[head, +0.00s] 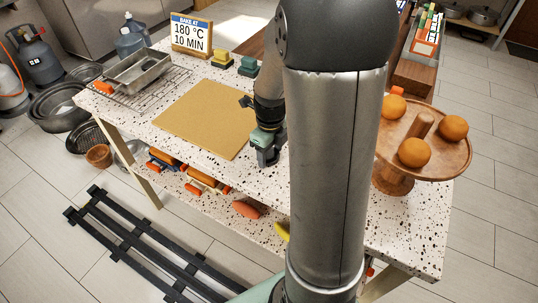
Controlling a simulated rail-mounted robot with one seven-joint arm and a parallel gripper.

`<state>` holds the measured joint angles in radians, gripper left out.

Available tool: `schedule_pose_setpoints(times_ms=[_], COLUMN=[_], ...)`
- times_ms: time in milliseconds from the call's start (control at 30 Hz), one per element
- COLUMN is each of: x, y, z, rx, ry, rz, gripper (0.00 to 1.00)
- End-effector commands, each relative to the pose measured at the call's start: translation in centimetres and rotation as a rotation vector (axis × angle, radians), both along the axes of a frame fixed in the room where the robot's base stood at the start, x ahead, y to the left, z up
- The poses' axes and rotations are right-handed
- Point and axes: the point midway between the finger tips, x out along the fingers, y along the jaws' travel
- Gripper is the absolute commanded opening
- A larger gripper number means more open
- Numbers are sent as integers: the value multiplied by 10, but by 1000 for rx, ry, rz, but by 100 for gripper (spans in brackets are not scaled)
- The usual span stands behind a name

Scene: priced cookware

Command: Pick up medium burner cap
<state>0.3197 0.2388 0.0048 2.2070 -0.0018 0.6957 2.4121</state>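I cannot make out a medium burner cap in the head view. My gripper (268,156) points down, low over the speckled counter (190,165), just right of the brown mat (207,117). Its fingers are small and dark in this view, so I cannot tell whether they are open or shut or hold anything. My own arm covers a large part of the counter's middle and right, and anything behind it is hidden.
A metal tray (137,72) sits on a wire rack at the counter's left. A sign (190,35) and sponges (222,59) stand at the back. A wooden stand (440,158) with oranges is at right. A shelf below holds several items. A black slatted rack (135,245) lies on the floor.

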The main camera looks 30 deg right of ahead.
Motion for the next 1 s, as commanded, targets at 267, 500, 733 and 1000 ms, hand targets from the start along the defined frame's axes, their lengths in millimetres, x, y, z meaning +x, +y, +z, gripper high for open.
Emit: schedule_pose_setpoints(times_ms=[267, 500, 733, 1000], x=[0, 1, -4, -49], y=[0, 0, 5, 42], z=[0, 8, 40, 97], rx=[0, -1, -2, -1], ry=[0, -3, -6, -7], rz=[0, 1, 2, 4], gripper=[34, 34, 34, 34])
